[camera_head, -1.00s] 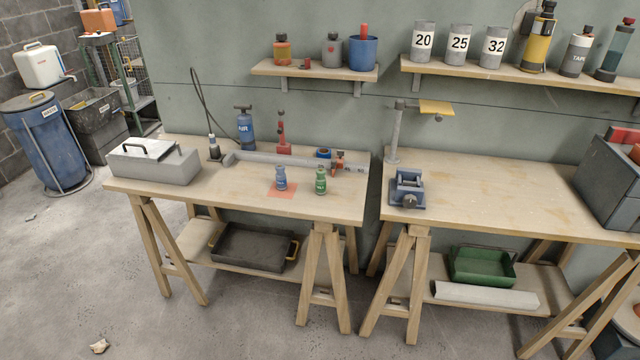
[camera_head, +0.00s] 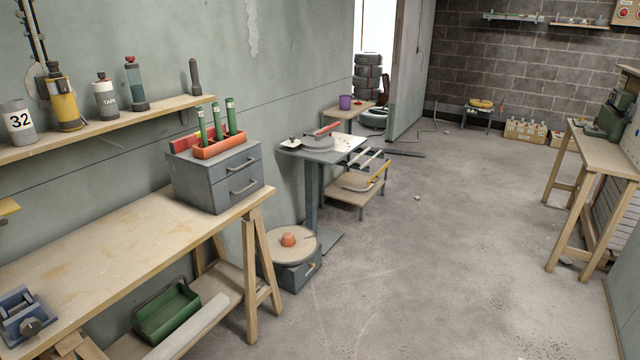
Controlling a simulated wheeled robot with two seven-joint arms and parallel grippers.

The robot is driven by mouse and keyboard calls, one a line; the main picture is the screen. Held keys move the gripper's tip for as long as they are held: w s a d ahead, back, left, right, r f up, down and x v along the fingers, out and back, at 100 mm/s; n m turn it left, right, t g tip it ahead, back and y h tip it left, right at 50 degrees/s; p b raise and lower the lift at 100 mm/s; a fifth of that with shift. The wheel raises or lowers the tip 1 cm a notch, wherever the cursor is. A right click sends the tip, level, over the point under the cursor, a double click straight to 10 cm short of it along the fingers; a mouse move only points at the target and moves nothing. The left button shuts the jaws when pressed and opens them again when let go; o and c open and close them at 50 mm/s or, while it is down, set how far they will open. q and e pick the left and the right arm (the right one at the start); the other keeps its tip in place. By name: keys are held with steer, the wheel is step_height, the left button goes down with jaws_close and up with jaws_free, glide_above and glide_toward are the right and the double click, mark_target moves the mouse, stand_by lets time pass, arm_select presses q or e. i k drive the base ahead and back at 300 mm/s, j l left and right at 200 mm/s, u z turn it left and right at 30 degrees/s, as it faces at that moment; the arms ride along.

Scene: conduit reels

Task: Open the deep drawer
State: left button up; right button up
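A grey two-drawer cabinet (camera_head: 193,184) stands at the right end of the wooden workbench. Its upper drawer (camera_head: 240,162) and lower drawer (camera_head: 240,187) each have a bar handle, and both look shut. From this angle I cannot tell clearly which drawer is deeper. An orange tray (camera_head: 219,148) with green tubes sits on top of the cabinet, beside red and yellow items. Neither of my grippers is in view.
The workbench (camera_head: 110,240) runs along the left wall, with a vise (camera_head: 28,315) on it. A round-topped stand (camera_head: 290,246) and a grey pedestal table (camera_head: 322,150) stand beyond its end. Open concrete floor (camera_head: 430,240) lies to the right.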

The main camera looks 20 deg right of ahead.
mark_target(228, 191)
steer(key=z, duration=0.35)
steer(key=i+j+u, duration=0.1)
steer(key=i, duration=0.75)
